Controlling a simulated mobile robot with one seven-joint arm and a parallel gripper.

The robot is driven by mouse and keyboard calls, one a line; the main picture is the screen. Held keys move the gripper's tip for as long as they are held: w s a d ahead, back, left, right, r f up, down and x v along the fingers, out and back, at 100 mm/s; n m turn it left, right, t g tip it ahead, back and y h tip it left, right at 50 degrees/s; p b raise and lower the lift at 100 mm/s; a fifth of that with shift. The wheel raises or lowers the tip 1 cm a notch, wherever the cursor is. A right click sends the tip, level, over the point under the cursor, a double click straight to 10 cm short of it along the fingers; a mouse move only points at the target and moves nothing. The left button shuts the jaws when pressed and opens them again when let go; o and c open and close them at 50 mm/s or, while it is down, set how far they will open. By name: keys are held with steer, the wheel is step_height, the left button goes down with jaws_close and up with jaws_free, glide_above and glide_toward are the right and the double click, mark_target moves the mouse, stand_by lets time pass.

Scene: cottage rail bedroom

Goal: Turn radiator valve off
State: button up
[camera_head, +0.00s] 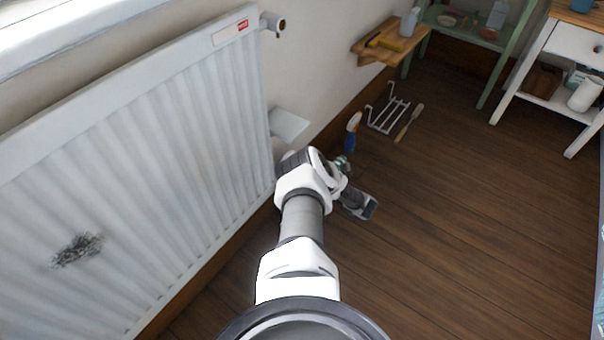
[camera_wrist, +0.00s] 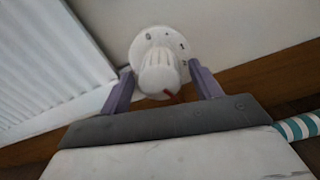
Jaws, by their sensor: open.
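The radiator valve is a white ribbed knob (camera_wrist: 160,72) in front of a round white dial with dark marks, upper middle of the wrist view. A small red mark shows at the knob's lower edge. My gripper (camera_wrist: 160,66) is open, with one purple finger on each side of the knob. Whether either finger touches the knob I cannot tell. The white radiator (camera_head: 150,140) fills the left of the head view.
A blue-handled tool (camera_head: 352,135), a white wire rack (camera_head: 388,115) and a wooden-handled tool (camera_head: 408,123) are beyond my arm. A wooden wall shelf (camera_head: 375,50) is farther back. Floor (camera_head: 470,230) at right is clear.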

steer(key=shift+w+a, duration=0.35)
steer(key=shift+a, duration=0.15)
steer(key=c, duration=1)
steer(key=shift+r+p, duration=0.1)
steer(key=shift+p, duration=0.4)
